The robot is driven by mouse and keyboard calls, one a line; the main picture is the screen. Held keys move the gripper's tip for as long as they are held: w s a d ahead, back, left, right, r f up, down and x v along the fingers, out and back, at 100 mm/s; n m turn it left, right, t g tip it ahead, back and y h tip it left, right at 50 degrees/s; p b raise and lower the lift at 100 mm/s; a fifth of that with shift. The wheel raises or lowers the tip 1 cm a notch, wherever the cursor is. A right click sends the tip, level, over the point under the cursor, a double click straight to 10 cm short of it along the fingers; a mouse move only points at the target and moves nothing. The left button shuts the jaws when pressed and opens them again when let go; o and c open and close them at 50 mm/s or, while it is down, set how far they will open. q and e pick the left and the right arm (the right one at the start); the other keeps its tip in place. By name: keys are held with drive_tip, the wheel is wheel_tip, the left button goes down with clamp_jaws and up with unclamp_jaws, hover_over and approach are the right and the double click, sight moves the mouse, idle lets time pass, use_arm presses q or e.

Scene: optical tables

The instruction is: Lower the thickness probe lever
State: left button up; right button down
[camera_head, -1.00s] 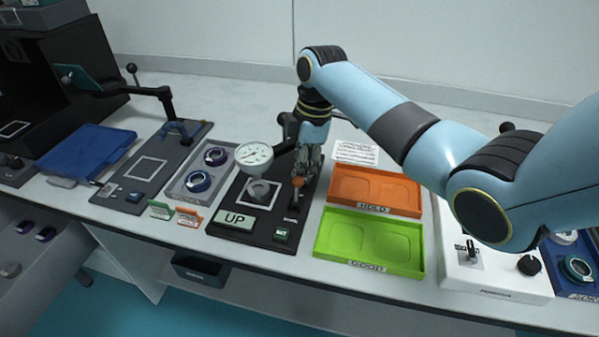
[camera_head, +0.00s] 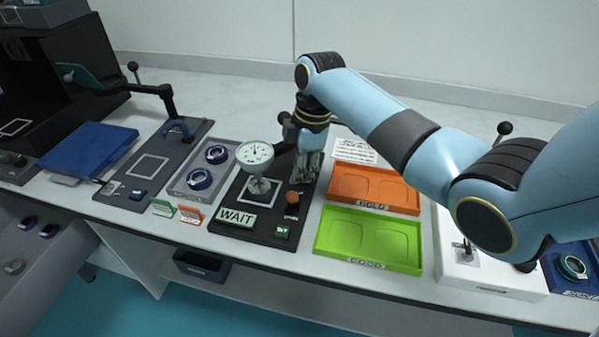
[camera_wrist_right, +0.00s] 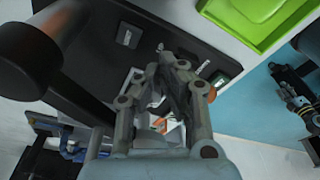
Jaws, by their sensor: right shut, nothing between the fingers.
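The thickness gauge has a black base (camera_head: 235,229), a round white dial (camera_head: 254,153) and a display that reads WAIT (camera_head: 237,217). Its probe is down by a grey puck-like piece (camera_head: 260,186) under the dial. The lever's orange knob (camera_head: 293,197) sits low at the right side of the base. My right gripper (camera_head: 305,182) is shut and empty, just behind and above the knob, seemingly apart from it. In the right wrist view the shut fingers (camera_wrist_right: 180,75) show, with a bit of orange knob beside them. My left gripper is not in view.
An orange tray (camera_head: 412,209) and a green tray (camera_head: 320,243) stand right of the gauge. A grey tray with ring-shaped pieces (camera_head: 180,187) is to its left. Small green and orange cards (camera_head: 190,214) stand at the table's front edge.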

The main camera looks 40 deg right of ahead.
drive_tip(key=shift+r, duration=0.1)
wheel_tip(320, 180, up, 7)
drive_tip(key=d+p, duration=0.1)
drive_tip(key=p, duration=0.6)
drive_tip(key=shift+w, duration=0.4)
